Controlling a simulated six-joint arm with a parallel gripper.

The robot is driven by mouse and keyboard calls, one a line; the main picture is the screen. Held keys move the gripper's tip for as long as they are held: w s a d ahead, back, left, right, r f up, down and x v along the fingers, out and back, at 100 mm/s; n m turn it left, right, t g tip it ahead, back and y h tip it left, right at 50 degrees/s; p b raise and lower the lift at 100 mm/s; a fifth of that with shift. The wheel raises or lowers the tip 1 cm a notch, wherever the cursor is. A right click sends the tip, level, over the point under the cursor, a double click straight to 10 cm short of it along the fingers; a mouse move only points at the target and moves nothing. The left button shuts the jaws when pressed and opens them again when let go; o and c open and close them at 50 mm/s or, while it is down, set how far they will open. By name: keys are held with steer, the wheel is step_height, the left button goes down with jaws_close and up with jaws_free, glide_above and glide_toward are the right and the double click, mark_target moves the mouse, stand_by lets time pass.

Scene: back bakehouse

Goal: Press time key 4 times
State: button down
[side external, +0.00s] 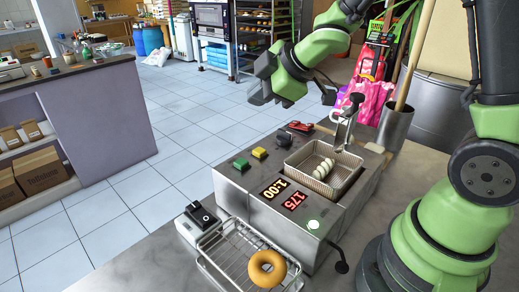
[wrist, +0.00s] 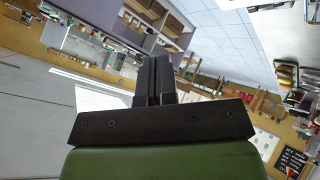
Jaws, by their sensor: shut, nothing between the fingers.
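A metal fryer (side external: 262,205) stands on the steel counter. Its front displays read 1:00 (side external: 274,189) and 175 (side external: 295,200). On its top are a green key (side external: 241,164), a yellow key (side external: 259,152), a dark key (side external: 282,138) and a red part (side external: 301,127); I cannot read which is the time key. My gripper (side external: 260,97) is in the air above and behind the keys, touching nothing. In the wrist view its dark fingers (wrist: 153,80) are together and empty; the fryer is not recognisable there.
A wire basket (side external: 345,180) with pale dough sits in the fryer, its handle (side external: 350,108) rising up. A wire rack (side external: 225,250) with a ring doughnut (side external: 267,268) and a black switch (side external: 201,215) are in front. Air over the keys is clear.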

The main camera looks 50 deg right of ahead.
mark_target(259, 151)
steer(key=shift+f, duration=4.35)
steer(key=shift+f, duration=0.4)
steer(key=shift+f, duration=0.45)
steer(key=shift+r, duration=0.85)
steer(key=shift+r, duration=2.55)
